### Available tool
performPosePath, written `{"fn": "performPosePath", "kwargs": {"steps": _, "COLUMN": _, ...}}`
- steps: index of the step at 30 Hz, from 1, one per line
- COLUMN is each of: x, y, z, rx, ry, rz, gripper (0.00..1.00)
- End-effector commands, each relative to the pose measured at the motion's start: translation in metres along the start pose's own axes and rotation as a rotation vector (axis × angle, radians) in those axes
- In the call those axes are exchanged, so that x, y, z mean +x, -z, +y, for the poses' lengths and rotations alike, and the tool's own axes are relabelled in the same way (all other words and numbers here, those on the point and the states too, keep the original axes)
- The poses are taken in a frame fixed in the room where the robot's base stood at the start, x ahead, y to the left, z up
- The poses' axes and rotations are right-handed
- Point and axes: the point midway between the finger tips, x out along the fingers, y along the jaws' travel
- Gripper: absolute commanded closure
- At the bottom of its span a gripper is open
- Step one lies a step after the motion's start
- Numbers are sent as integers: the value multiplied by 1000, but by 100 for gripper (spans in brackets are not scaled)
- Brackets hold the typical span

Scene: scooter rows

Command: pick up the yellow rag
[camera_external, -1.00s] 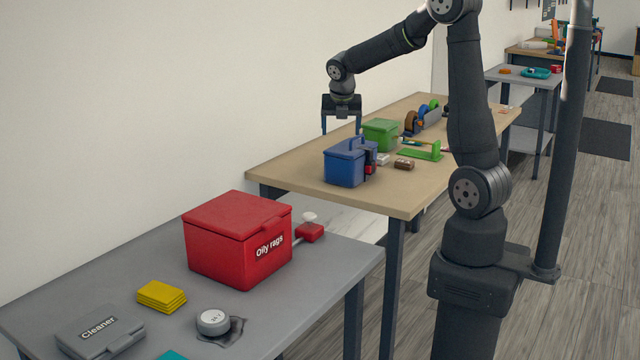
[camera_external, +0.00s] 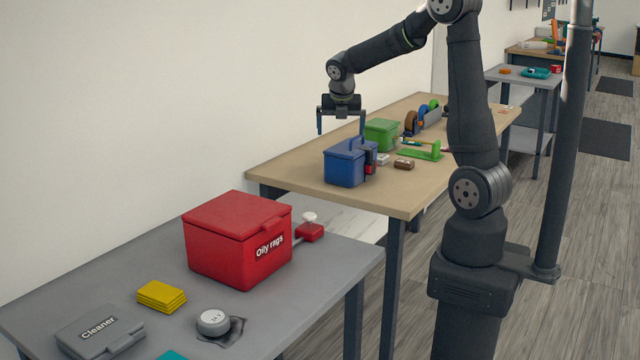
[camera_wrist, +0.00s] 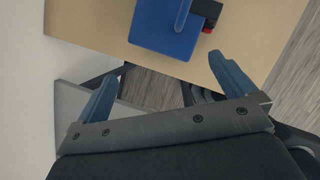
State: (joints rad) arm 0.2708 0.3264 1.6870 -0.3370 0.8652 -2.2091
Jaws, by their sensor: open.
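The yellow rag (camera_external: 162,296) is a folded, stacked cloth lying on the grey table in the left foreground of the external view. It lies between the grey Cleaner case and the red Oily rags box. My gripper (camera_external: 341,130) is open and empty, high up near the left edge of the wooden table, behind and above the blue box. It is far from the rag. In the wrist view my gripper (camera_wrist: 165,85) shows two spread blue-grey fingers with nothing between them. The rag is not visible in the wrist view.
A red Oily rags box (camera_external: 238,240), a grey Cleaner case (camera_external: 100,332) and a round white-topped object (camera_external: 213,321) stand on the grey table (camera_external: 60,290). A blue box (camera_external: 345,164) and a green box (camera_external: 381,134) stand on the wooden table (camera_external: 300,175). A gap separates the tables.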

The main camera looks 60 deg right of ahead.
Motion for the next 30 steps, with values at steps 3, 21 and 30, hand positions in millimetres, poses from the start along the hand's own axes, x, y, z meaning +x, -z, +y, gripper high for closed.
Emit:
{"fn": "performPosePath", "kwargs": {"steps": 3, "x": -1, "y": 2, "z": 13, "rx": 67, "ry": -7, "rz": 6, "gripper": 0}}
{"fn": "performPosePath", "kwargs": {"steps": 21, "x": -32, "y": 76, "z": 177, "rx": 1072, "ry": 2, "rz": 130, "gripper": 0}}
{"fn": "performPosePath", "kwargs": {"steps": 30, "x": -55, "y": 140, "z": 251, "rx": 1589, "ry": 75, "rz": 190, "gripper": 0}}
